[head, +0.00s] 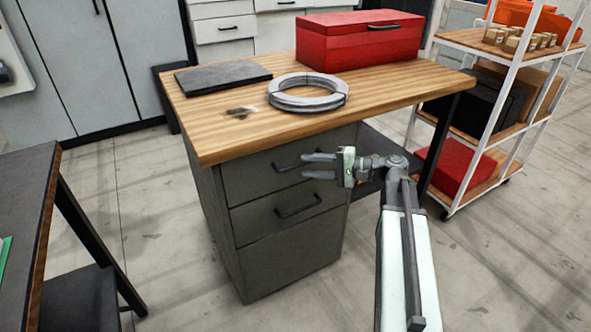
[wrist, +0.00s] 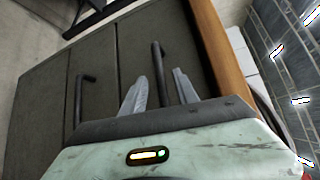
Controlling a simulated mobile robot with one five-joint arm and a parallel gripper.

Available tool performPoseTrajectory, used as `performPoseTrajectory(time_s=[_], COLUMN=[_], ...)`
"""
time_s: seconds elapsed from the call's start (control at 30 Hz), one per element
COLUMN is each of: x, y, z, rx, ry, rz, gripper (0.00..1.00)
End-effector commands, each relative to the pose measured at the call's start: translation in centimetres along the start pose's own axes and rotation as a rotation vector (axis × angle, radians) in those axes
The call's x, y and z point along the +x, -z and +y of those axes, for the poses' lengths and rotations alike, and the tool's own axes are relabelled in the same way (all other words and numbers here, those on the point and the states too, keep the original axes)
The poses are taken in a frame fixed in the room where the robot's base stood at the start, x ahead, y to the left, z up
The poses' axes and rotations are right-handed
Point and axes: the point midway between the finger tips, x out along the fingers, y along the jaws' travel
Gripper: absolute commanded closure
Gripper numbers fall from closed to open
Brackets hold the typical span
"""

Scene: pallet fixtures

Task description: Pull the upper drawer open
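The upper drawer (head: 245,172) is a dark grey front directly under the wooden bench top, and it looks closed flush with the cabinet. Its black bar handle (head: 284,167) lies just left of my gripper's fingertips in the head view. My gripper (head: 306,166) is open and empty, pointing left at the handle. In the wrist view, the upper drawer's handle (wrist: 157,60) runs between the two spread fingers of my gripper (wrist: 160,75), with a gap on each side. I cannot tell how far the fingers reach past the bar.
A lower drawer (head: 270,214) with its own handle sits below. The bench top (head: 210,135) overhangs the drawers and carries a metal ring (head: 308,101), a dark plate (head: 223,76) and a red toolbox (head: 350,45). A shelf cart (head: 480,165) stands right. Floor is clear before the cabinet.

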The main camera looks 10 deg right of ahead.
Motion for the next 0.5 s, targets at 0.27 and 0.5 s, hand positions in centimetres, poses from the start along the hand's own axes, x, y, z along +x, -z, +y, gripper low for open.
performPoseTrajectory(time_s=[0.27, 0.5], x=[3.6, 3.7], y=[0.0, -0.1], z=[0.1, 0.1], rx=[0.0, 0.0], ry=[-0.001, -0.001], rz=[-0.001, 0.0], gripper=[0.64, 0.64])
